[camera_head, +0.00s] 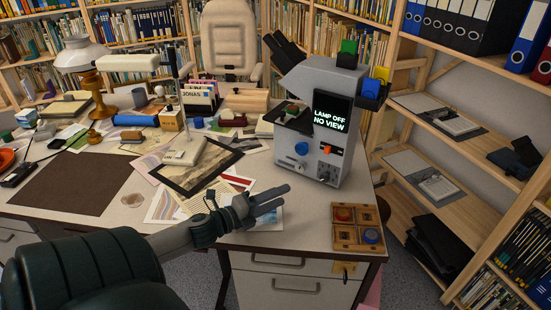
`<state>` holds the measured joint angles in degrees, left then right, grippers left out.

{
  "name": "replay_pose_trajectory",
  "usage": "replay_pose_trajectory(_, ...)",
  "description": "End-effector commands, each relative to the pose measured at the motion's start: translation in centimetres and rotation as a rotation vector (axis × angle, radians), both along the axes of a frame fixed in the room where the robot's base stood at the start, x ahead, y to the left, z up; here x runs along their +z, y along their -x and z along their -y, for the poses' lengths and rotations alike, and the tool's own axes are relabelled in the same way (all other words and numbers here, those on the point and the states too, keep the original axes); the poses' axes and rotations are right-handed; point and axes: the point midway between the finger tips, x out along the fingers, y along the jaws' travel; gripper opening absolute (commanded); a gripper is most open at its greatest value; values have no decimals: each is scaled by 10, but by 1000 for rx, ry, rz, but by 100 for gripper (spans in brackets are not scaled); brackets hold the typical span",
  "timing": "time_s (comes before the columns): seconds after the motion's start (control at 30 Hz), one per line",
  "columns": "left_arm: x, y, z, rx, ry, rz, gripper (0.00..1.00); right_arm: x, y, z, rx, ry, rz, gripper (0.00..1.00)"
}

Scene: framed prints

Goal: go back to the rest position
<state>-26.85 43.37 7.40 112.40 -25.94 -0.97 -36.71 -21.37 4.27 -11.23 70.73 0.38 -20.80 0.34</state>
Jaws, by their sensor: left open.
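My left gripper (274,202) reaches in from the lower left, over the front edge of the desk. Its grey fingers are open and point right, with nothing seen between them. It is in front of the grey viewing device (325,172), whose screen reads "LAMP OFF NO VIEW". Papers lie beneath and beside the gripper. A dark-framed print (222,161) lies on the desk behind the gripper, with a small pale stand base on it. My right gripper is not in view.
The desk (300,228) is crowded with papers, a lamp (85,62) and a card box (200,95). A wooden tray (360,229) with red and blue knobs sits at the right front corner. Shelves (455,140) stand close on the right. A dark mat (80,182) lies bare at left.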

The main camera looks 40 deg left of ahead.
Motion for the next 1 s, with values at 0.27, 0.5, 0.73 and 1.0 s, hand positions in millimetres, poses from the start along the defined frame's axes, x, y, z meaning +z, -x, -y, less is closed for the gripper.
replay_pose_trajectory(0.27, 1, 6, -1, 0, 0, 0, 44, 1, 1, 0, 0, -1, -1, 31)
replay_pose_trajectory(0.5, 1, 6, -1, 0, 0, 0, 44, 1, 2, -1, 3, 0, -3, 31)
replay_pose_trajectory(0.73, 1, 6, -1, 0, 0, 0, 44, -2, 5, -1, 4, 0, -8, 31)
replay_pose_trajectory(1.0, 0, 6, -1, 0, 0, 0, 44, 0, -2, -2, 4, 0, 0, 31)
